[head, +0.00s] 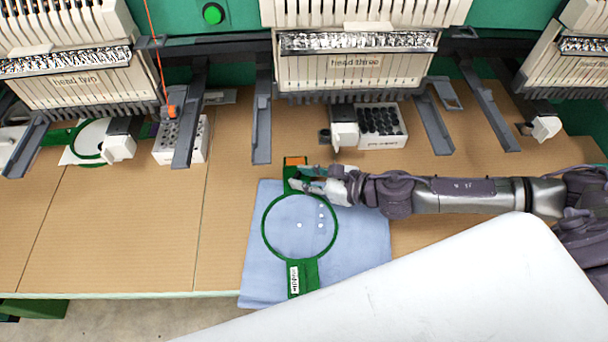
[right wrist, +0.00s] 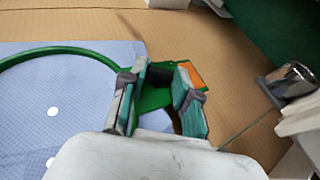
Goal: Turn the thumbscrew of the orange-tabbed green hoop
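The green hoop (head: 264,236) lies on a blue cloth. Its far end carries an orange tab (head: 295,161), also seen in the right wrist view (right wrist: 193,76). A dark cylindrical knob (right wrist: 160,77), which looks like the thumbscrew, sits between the ring and the tab. My right gripper (head: 298,178) reaches in from the right. In the right wrist view its fingertips (right wrist: 160,72) stand apart on either side of the knob. I cannot tell whether both fingers press on it. The knob is not clear in the head view. My left gripper is not in view.
The blue cloth (head: 262,205) lies on the brown worktable (head: 120,225). Machine heads and grey arms (head: 262,120) overhang the back. A white box with dark round items (head: 380,140) stands behind the hoop. The table left of the cloth is clear. A large white surface covers the lower right.

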